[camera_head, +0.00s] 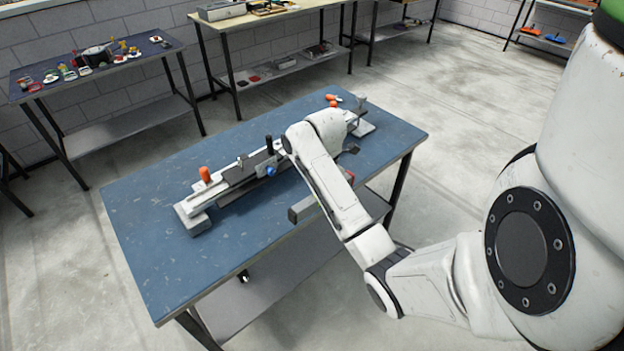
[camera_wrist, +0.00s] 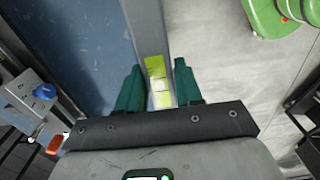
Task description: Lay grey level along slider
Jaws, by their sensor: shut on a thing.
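The slider (camera_head: 232,184) is a long pale rail with dark carriages, an orange knob and a blue knob. It lies diagonally across the blue table in the head view, its middle partly behind my arm. The grey level (camera_head: 305,207) is a straight bar with a reddish end, near the table's front edge and apart from the slider. In the wrist view the level (camera_wrist: 146,28) runs between the green fingers of my gripper (camera_wrist: 160,82), with a yellow-green vial by the fingertips. My gripper is shut on the level. In the head view my arm hides most of the grip.
The blue table (camera_head: 150,255) has clear surface in front of the slider and to its left. A small orange-handled item (camera_head: 332,98) lies at the far edge. Benches with small parts (camera_head: 100,65) stand along the back wall, away from this table.

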